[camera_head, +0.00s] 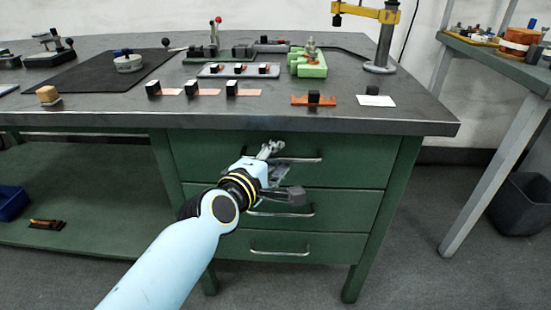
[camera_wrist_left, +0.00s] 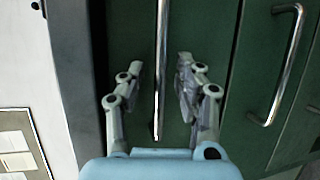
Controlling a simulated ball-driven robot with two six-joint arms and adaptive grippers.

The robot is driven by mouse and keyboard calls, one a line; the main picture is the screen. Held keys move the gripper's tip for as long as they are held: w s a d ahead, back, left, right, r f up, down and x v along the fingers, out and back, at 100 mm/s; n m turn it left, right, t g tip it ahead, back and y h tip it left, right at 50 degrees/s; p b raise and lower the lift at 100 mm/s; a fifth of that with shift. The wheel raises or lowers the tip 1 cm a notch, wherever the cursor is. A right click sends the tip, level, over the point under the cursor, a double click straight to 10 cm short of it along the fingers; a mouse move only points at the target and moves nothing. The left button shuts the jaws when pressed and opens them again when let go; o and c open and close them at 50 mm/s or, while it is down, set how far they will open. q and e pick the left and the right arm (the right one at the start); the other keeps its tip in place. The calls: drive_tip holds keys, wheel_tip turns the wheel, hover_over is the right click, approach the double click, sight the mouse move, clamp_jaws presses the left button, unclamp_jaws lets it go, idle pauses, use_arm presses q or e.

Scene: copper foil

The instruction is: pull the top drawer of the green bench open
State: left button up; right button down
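The green bench (camera_head: 395,180) has a stack of three drawers under its dark top. The top drawer (camera_head: 350,150) looks shut, its front level with the drawers below. Its metal bar handle (camera_head: 308,160) is partly hidden by my left gripper (camera_head: 273,158). In the left wrist view, my left gripper (camera_wrist_left: 158,70) has its two fingers apart, with the top handle (camera_wrist_left: 162,60) running between them. There is a gap on both sides of the bar. The fingertips are close to the drawer front (camera_wrist_left: 215,30); contact cannot be told. My right gripper is not in view.
The middle drawer's handle (camera_wrist_left: 288,60) lies right of my fingers in the left wrist view. Small blocks and copper strips (camera_head: 240,89) lie on the bench top above.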

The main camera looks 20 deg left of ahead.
use_arm(q)
drive_tip(key=shift+c, duration=0.2)
clamp_jaws()
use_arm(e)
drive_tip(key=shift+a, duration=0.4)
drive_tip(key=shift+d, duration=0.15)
